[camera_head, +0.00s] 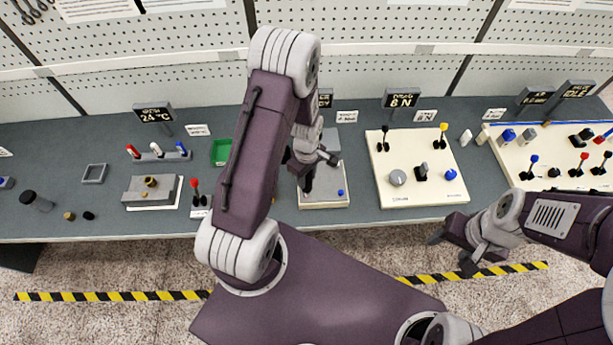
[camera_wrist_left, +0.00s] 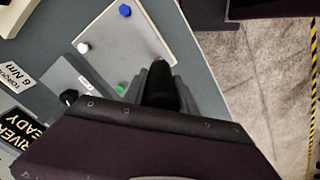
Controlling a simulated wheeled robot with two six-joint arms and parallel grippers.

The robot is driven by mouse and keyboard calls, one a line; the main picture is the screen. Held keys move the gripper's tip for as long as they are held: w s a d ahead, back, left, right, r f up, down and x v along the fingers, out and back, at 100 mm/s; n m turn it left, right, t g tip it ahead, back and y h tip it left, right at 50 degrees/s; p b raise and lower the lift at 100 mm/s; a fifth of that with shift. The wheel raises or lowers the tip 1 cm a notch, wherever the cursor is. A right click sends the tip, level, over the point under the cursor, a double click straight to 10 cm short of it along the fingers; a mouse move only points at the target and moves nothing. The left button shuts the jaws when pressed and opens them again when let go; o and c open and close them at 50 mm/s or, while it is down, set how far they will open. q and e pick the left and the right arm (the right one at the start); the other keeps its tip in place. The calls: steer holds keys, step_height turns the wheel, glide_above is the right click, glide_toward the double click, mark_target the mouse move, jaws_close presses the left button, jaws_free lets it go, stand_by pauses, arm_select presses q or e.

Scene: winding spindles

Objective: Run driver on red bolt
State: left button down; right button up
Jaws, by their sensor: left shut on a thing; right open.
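A pale square plate (camera_head: 325,203) lies on the bench below my left gripper (camera_head: 307,184). The left wrist view shows its blue bolt (camera_wrist_left: 125,10), white bolt (camera_wrist_left: 83,47) and green bolt (camera_wrist_left: 121,88) near separate corners. No red bolt shows on the plate; the remaining corner is covered by my gripper and the tool. My left gripper is shut on a dark driver (camera_wrist_left: 160,92), which points down over that corner. Whether its tip touches anything is hidden. My right gripper (camera_head: 451,254) is open and empty, in front of the bench.
A white panel (camera_head: 400,196) with a knob and levers stands right of the plate. A green tray (camera_head: 221,152) and a red-topped lever (camera_head: 195,186) are to the left. A sign reading "DRIVER READY" (camera_wrist_left: 18,132) stands near the plate. My left arm hides part of the bench.

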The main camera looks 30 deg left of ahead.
stand_by(0.9)
arm_select(q)
step_height(320, 180, up, 7)
steer(key=p, duration=0.6)
